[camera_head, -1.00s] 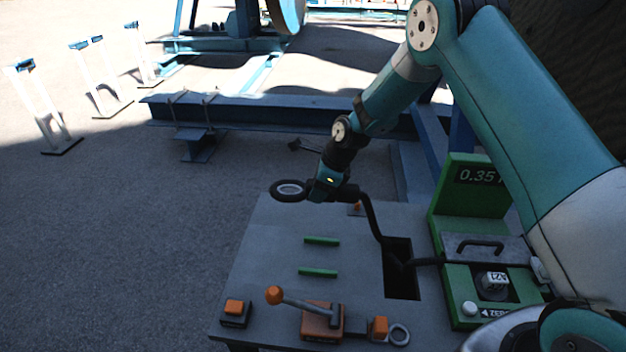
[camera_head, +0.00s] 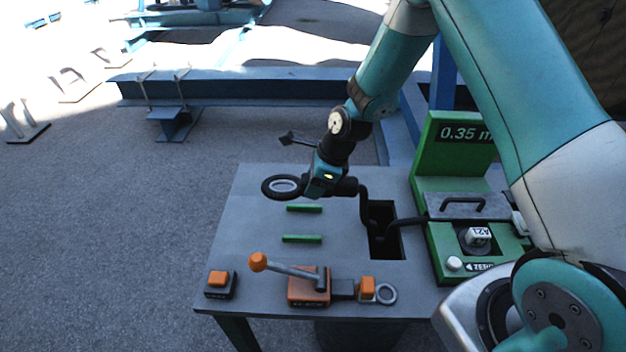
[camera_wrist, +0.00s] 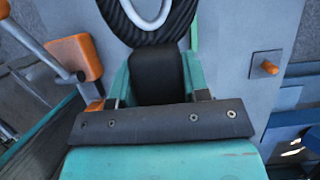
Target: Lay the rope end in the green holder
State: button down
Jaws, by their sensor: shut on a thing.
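The black rope end (camera_head: 271,191) is a loop around a metal eye. My gripper (camera_head: 332,181) is shut on the rope just right of the loop. The loop points left, and the hold appears to be above the table's back part. In the wrist view the loop (camera_wrist: 125,22) shows at the top, and the rope runs between the teal fingers (camera_wrist: 157,75). The green holder shows as two parallel green strips (camera_head: 301,239) on the table, nearer the front than the gripper in the picture. From the gripper, the rope hangs down to a dark slot (camera_head: 384,240).
The grey table (camera_head: 250,225) carries a lever with an orange knob (camera_head: 258,262), an orange button (camera_head: 219,279) and a metal ring (camera_head: 386,293) at the front. A green length meter (camera_head: 455,150) stands at the right. A blue beam (camera_head: 250,88) lies behind.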

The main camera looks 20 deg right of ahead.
jog(key=b, duration=0.6)
send_over(309, 225)
jog(key=d, duration=0.1)
jog(key=f, duration=0.7)
jog(key=shift+s+d+f, duration=0.1)
jog(key=shift+s+f, duration=0.05)
jog(key=shift+s, duration=0.15)
jog(key=shift+f+b, duration=1.3)
jog(key=shift+f, duration=1.25)
jog(key=c, duration=0.5)
grip_release()
jog(key=v, duration=1.7)
jog(key=shift+s+d+r, duration=0.15)
jog(key=shift+s+d, duration=0.05)
jog(key=s+a+r+n, duration=0.3)
jog(key=s+r+n, duration=0.1)
jog(key=s+n, duration=0.4)
jog(key=s+a+r+n+g, duration=0.1)
jog(key=s+a+r+n, duration=0.3)
jog(key=s+n, duration=0.4)
jog(key=s+a+r+n, duration=0.3)
jog(key=s+n, duration=0.5)
jog(key=n, duration=0.5)
jog(key=shift+s+a+r+n+g, duration=0.25)
jog(key=shift+a+r+n+g, duration=0.1)
jog(key=shift+r, duration=0.3)
